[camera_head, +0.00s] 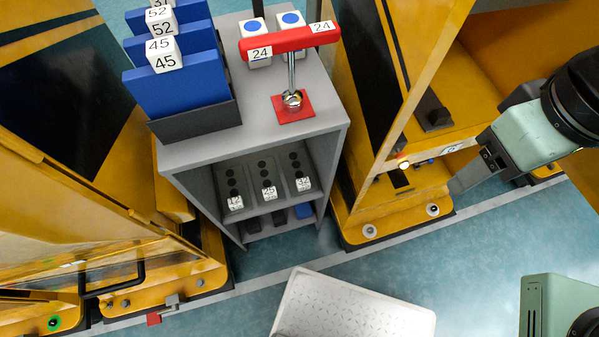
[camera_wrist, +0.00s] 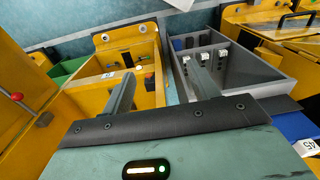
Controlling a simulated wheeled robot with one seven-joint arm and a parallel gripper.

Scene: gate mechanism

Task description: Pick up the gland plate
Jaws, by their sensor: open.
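No part is marked as the gland plate, and I cannot tell which thing it is. Blue plates (camera_head: 180,88) with number tags 45 and 52 stand in a dark rack on the grey cabinet, at upper left in the head view. One blue plate (camera_wrist: 296,122) also shows at the right edge of the wrist view. My gripper (camera_head: 462,182) is at the right in the head view, before the right yellow housing. In the wrist view its two fingers (camera_wrist: 160,68) are apart with nothing between them.
The grey cabinet (camera_head: 335,125) carries a red handle (camera_head: 290,41) tagged 24 and shelves with black knobs. Yellow housings (camera_head: 385,215) flank it. A white textured panel (camera_head: 350,308) is at the bottom.

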